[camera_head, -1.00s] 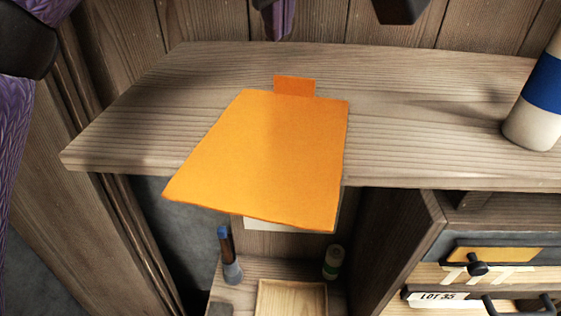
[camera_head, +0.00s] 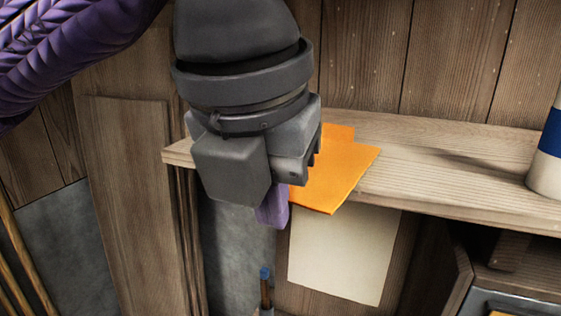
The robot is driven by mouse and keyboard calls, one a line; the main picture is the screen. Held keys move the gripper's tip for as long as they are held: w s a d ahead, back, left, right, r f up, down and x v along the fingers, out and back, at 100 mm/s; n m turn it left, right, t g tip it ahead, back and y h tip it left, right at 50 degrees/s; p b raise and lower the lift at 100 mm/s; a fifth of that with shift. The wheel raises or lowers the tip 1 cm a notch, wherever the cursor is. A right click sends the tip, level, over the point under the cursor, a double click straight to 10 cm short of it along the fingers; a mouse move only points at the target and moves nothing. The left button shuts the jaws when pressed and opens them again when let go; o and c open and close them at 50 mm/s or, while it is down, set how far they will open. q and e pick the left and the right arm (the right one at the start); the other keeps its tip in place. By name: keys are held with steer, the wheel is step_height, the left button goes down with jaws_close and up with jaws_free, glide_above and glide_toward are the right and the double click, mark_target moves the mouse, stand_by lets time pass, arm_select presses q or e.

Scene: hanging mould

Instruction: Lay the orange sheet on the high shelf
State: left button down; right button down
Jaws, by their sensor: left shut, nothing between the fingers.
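The orange sheet (camera_head: 345,175) lies on the high wooden shelf (camera_head: 455,178), with its front part reaching over the shelf's front edge. A tab sticks out at its back. My left gripper (camera_head: 272,207), dark grey with a purple fingertip, is shut and empty at the shelf's front edge. It is in front of the sheet's left part and hides it. I cannot tell whether the fingertip touches the sheet. My right gripper is out of view.
A white bottle with a blue band (camera_head: 547,150) stands on the shelf at the right. A pale paper (camera_head: 343,252) hangs on the wall below the shelf. A blue-topped tool (camera_head: 265,285) stands lower down. The shelf between sheet and bottle is clear.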

mark_target(298, 200)
arm_select(q)
steer(key=w+d+f+p, duration=0.1)
steer(key=w+f+p, duration=0.2)
steer(key=w+f, duration=0.1)
steer(key=shift+w+d, duration=0.25)
steer(key=shift+w, duration=0.25)
steer(key=shift+w+d, duration=0.2)
steer(key=shift+w, duration=0.4)
steer(key=shift+w+d, duration=0.2)
steer(key=shift+w, duration=0.35)
steer(key=shift+s+a, duration=0.1)
